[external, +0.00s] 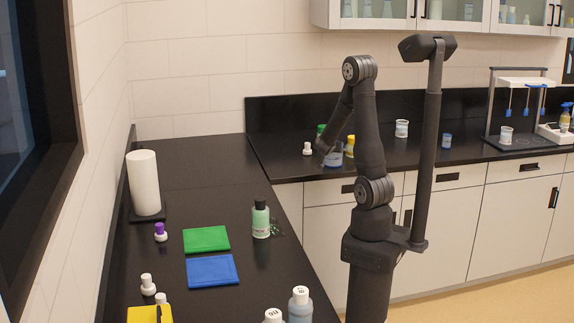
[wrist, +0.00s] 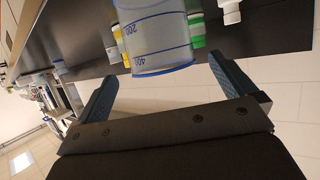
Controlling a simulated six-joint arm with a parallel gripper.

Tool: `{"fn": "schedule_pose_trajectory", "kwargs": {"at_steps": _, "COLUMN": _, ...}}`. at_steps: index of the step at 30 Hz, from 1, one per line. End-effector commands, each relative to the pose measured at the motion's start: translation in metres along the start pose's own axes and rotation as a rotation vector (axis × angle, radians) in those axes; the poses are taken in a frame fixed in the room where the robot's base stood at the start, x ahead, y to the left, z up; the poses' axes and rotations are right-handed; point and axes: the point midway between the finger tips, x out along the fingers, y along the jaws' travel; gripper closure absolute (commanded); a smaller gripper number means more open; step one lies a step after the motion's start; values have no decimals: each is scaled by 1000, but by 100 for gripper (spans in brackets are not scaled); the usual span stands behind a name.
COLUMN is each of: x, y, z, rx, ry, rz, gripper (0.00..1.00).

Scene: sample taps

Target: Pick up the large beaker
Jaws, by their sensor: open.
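The large beaker (wrist: 155,42) is clear with a bluish tint and blue volume marks. In the wrist view it appears tilted, between the two blue fingers of my gripper (wrist: 163,88). The fingers are open, and a gap shows on each side of the beaker. In the external view the beaker (external: 335,159) stands on the back black counter near its front edge. My gripper (external: 328,150) reaches down at it and partly hides it.
A yellow bottle (external: 350,146), a green-capped bottle (external: 321,129) and a small white bottle (external: 307,149) stand close around the beaker. A smaller beaker (external: 402,128) and a blue container (external: 447,141) stand to the right. Counter between them is clear.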

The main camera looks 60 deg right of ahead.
Motion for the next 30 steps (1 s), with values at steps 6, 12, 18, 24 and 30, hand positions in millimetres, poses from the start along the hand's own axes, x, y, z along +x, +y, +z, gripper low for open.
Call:
{"fn": "schedule_pose_trajectory", "kwargs": {"at_steps": 6, "x": 15, "y": 0, "z": 0, "rx": 1, "ry": 0, "rz": 1, "gripper": 0}}
{"fn": "schedule_pose_trajectory", "kwargs": {"at_steps": 12, "x": 39, "y": -1, "z": -3, "rx": 1, "ry": 0, "rz": 3, "gripper": 0}}
{"fn": "schedule_pose_trajectory", "kwargs": {"at_steps": 18, "x": 62, "y": -1, "z": -4, "rx": 1, "ry": 0, "rz": 2, "gripper": 0}}
{"fn": "schedule_pose_trajectory", "kwargs": {"at_steps": 24, "x": 66, "y": -2, "z": -4, "rx": 1, "ry": 1, "rz": 0, "gripper": 0}}
{"fn": "schedule_pose_trajectory", "kwargs": {"at_steps": 30, "x": 66, "y": -2, "z": -4, "rx": 1, "ry": 1, "rz": 0, "gripper": 18}}
